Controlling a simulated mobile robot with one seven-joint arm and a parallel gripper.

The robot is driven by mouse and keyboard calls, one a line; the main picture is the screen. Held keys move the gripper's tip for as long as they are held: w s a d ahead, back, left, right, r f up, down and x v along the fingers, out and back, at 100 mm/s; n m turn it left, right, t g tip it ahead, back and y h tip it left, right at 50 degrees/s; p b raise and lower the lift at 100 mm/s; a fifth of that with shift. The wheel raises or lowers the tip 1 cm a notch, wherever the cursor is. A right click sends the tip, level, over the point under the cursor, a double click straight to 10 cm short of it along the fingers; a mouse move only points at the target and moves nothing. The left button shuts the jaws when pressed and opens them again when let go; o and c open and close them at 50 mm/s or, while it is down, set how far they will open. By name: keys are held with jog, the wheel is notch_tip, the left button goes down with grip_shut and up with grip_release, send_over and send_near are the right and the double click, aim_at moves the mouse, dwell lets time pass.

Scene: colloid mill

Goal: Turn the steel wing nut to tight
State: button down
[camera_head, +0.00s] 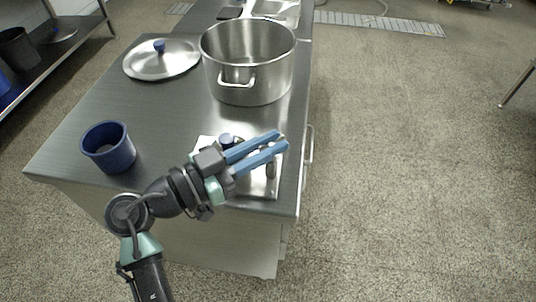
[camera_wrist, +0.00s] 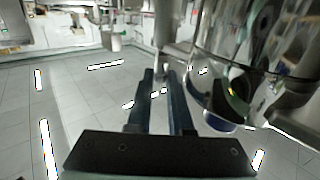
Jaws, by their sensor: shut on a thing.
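My gripper (camera_head: 281,141) has blue fingers and reaches over the colloid mill at the front right of the counter. The mill's pale base plate (camera_head: 262,188) shows below the fingers, with a dark upright part beside it. In the wrist view my gripper (camera_wrist: 160,76) has its fingertips close together around a small steel part, the wing nut (camera_wrist: 160,69), mostly covered by the fingers. The glossy steel mill body (camera_wrist: 232,40) stands just right of the fingers. The wing nut is hidden in the head view, and its angle cannot be told.
On the steel counter (camera_head: 165,105) stand a large steel pot (camera_head: 247,85), a lid (camera_head: 163,66) with a blue knob, and a blue cup (camera_head: 109,152). A door handle (camera_head: 309,145) juts from the counter's right side. The floor to the right is clear.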

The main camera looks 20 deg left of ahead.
jog(key=m+g+h+b, duration=0.2)
jog(key=h+b, duration=0.1)
jog(key=shift+a+f+m, duration=0.1)
jog(key=shift+f+m, duration=0.05)
jog(key=shift+m, duration=0.15)
jog(key=shift+d+r+m+g+h, duration=0.2)
jog(key=shift+r+m+g+h, duration=0.15)
jog(key=shift+g, duration=0.25)
jog(key=shift+d, duration=0.1)
dwell(0.4)
